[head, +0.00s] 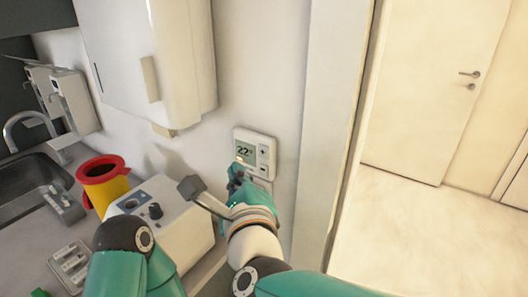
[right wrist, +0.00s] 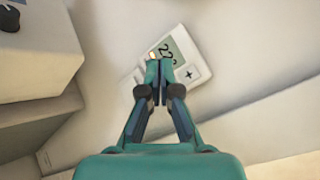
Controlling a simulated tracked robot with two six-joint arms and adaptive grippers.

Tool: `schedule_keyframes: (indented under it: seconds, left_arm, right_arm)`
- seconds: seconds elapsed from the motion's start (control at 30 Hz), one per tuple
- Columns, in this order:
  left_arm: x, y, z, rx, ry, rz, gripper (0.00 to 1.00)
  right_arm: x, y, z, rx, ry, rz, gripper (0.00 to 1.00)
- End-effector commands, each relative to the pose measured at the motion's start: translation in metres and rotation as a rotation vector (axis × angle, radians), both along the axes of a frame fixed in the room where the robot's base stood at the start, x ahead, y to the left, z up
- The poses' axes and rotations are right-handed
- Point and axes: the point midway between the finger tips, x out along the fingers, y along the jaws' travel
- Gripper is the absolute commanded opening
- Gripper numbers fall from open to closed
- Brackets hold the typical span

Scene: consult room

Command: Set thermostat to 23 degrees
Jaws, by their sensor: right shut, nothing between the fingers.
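The thermostat (head: 255,152) is a small white unit on the wall, with a grey display that reads about 22 and buttons to the right of the display. An orange light glows near its lower left. The right wrist view shows it tilted (right wrist: 193,48), with a plus button (right wrist: 192,73) by the display. My right gripper (head: 236,172) is shut and empty. Its fingertips (right wrist: 160,64) are at the thermostat's lower edge and hide part of it; I cannot tell whether they touch it. My left gripper is not in view.
A white cabinet (head: 150,55) hangs at upper left. Below are a counter with a white box-shaped device (head: 180,222), a yellow bin with a red rim (head: 102,170) and a sink (head: 25,188). A door frame (head: 335,120) stands right of the thermostat, with open floor beyond.

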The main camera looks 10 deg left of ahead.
Motion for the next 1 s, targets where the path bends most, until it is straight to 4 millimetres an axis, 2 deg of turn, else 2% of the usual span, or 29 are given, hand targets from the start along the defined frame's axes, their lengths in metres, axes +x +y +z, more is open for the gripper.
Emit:
schedule_keyframes:
  seconds: [0.13,0.2,0.4,1.0]
  left_arm:
    - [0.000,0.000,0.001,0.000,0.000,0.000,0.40]
    - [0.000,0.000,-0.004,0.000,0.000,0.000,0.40]
    - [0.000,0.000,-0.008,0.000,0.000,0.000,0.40]
    - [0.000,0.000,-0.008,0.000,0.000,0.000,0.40]
  right_arm:
    - [0.020,-0.008,-0.001,-0.002,0.001,-0.003,0.00]
    - [0.027,-0.010,-0.003,-0.001,0.001,-0.002,0.00]
    - [0.040,-0.015,-0.001,-0.001,0.000,-0.001,0.00]
    - [0.043,-0.015,0.000,-0.002,0.000,0.001,0.00]
